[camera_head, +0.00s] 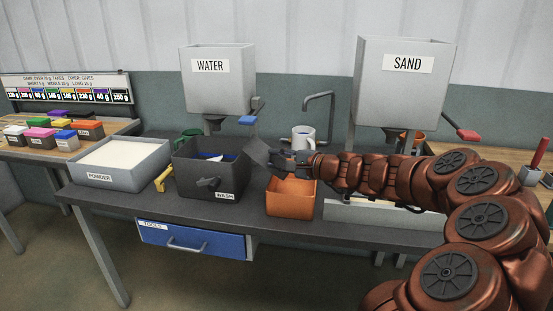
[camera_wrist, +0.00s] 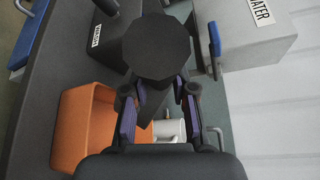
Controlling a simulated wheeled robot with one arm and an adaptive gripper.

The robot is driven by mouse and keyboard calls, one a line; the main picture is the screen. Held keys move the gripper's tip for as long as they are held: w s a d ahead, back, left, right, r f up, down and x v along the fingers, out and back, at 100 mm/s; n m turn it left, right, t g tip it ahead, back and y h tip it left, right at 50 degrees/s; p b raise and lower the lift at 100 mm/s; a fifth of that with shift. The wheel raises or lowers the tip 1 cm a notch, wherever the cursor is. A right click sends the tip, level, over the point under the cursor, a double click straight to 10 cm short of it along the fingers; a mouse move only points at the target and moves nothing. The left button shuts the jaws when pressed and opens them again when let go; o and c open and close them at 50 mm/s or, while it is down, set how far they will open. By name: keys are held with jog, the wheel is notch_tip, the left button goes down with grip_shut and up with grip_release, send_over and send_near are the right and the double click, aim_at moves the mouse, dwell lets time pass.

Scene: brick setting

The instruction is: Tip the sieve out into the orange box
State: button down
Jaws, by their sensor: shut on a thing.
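My gripper (camera_head: 292,163) reaches in from the right, above the orange box (camera_head: 290,195). It is shut on a dark grey sieve (camera_head: 258,153), held beside the right rim of the wash box (camera_head: 205,175). In the wrist view the sieve (camera_wrist: 155,45) is a dark eight-sided shape just beyond the fingers of my gripper (camera_wrist: 160,103). Its contents do not show. The orange box (camera_wrist: 72,130) lies to the left in the wrist view, apart from the sieve. The inside of the orange box that shows looks empty.
A white mug (camera_head: 303,137) stands behind the orange box, near a tap (camera_head: 322,96). The water hopper (camera_head: 218,88) with its blue lever hangs over the wash box; the sand hopper (camera_head: 405,85) is at right. A powder tray (camera_head: 120,163) stands at left.

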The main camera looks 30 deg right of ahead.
jog(key=shift+d+r+m+t+y+p, duration=0.15)
jog(key=shift+d+m+t+y+p, duration=0.15)
jog(key=shift+d+m+p, duration=0.75)
jog(key=shift+d+r+m+p, duration=0.35)
jog(key=shift+d+r+p, duration=0.2)
jog(key=shift+p, duration=1.15)
jog(key=shift+d+r+m+t+y+p, duration=0.25)
jog(key=shift+d+m+p, duration=0.25)
jog(key=shift+p, duration=0.6)
jog(key=shift+d+r+m+t+y+p, duration=0.15)
jog(key=shift+d+r+m+t+p, duration=0.3)
jog(key=shift+p, duration=0.6)
jog(key=shift+s+d+f+m+t+p, duration=0.15)
jog(key=shift+d+f+m+p, duration=0.1)
jog(key=shift+d+m+p, duration=0.4)
jog(key=shift+w+d+f+m+t+p, duration=0.15)
jog(key=shift+d+f+p, duration=0.2)
jog(key=shift+d, duration=0.6)
jog(key=shift+s+d+r+m+t+p, duration=0.15)
jog(key=shift+d+m+t+p, duration=0.15)
jog(key=shift+d+m+p, duration=0.5)
jog(key=shift+d+r+p, duration=0.1)
jog(key=shift+d+p, duration=0.1)
jog(key=shift+p, duration=0.15)
jog(key=shift+d+m+t, duration=0.3)
jog(key=shift+d+m, duration=0.05)
jog(key=shift+d+m+p, duration=0.8)
jog(key=shift+d, duration=0.05)
jog(key=shift+b, duration=0.3)
